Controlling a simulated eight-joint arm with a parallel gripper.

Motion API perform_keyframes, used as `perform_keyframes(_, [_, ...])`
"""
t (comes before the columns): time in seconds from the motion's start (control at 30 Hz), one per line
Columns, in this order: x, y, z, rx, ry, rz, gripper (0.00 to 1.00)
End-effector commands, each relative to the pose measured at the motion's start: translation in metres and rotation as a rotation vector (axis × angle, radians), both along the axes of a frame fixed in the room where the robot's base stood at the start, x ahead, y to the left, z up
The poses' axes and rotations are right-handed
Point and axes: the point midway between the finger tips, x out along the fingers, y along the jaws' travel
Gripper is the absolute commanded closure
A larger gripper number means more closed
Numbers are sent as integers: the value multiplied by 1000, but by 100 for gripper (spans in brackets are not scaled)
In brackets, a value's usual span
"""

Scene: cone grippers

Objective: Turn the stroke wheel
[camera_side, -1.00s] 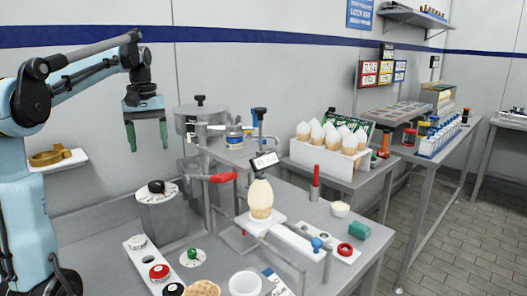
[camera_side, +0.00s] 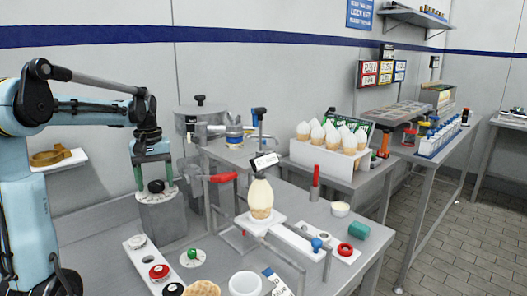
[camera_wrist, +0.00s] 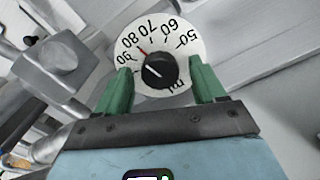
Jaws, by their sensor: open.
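The stroke wheel is a black knob (camera_side: 156,186) on top of a grey block (camera_side: 163,218) at the left of the bench. In the wrist view the black knob (camera_wrist: 159,70) sits on a round white dial (camera_wrist: 190,43) marked from 50 to 90 and ml.
A red-handled lever (camera_side: 222,177) and a cone on a white stand (camera_side: 262,222) are right of the block. A white tray with knobs (camera_side: 150,262) lies in front. A steel vessel (camera_side: 190,118) stands behind.

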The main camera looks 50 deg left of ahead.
Motion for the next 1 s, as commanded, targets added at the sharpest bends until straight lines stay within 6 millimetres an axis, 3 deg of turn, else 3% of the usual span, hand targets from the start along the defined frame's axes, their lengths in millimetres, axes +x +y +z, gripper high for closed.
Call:
perform_keyframes(0.17, [0,0,0,0,0,0,31])
perform_keyframes(0.53, [0,0,0,0,0,0,86])
perform_keyframes(1.0, [0,0,0,0,-1,-126,86])
